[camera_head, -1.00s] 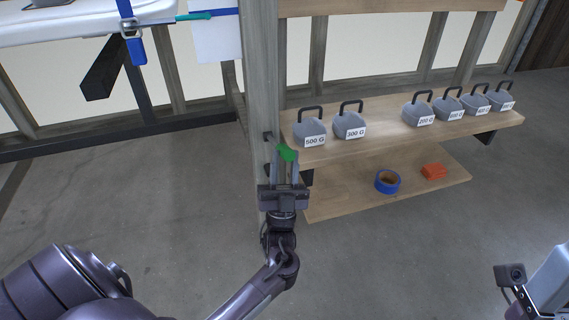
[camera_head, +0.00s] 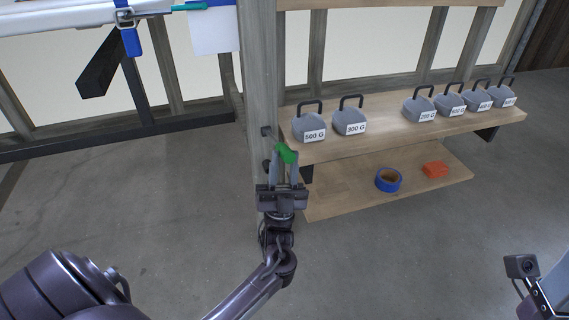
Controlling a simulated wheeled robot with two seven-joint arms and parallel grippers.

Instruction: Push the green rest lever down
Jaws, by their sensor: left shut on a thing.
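The green rest lever (camera_head: 287,153) sticks out from the wooden post (camera_head: 260,90), beside the left end of the shelf. My left gripper (camera_head: 285,161) is at the lever, with its fingers on either side of the green part and shut on it. The lever's mount on the post is partly hidden behind the fingers. Of my right arm only a part (camera_head: 527,275) shows at the lower right; its fingers are out of the picture.
Grey weights with handles, such as the 500 G one (camera_head: 308,125), stand on the upper wooden shelf (camera_head: 385,135). Blue tape (camera_head: 388,180) and an orange block (camera_head: 435,170) lie on the lower shelf. A white cart roof with a blue strap (camera_head: 130,38) is at upper left.

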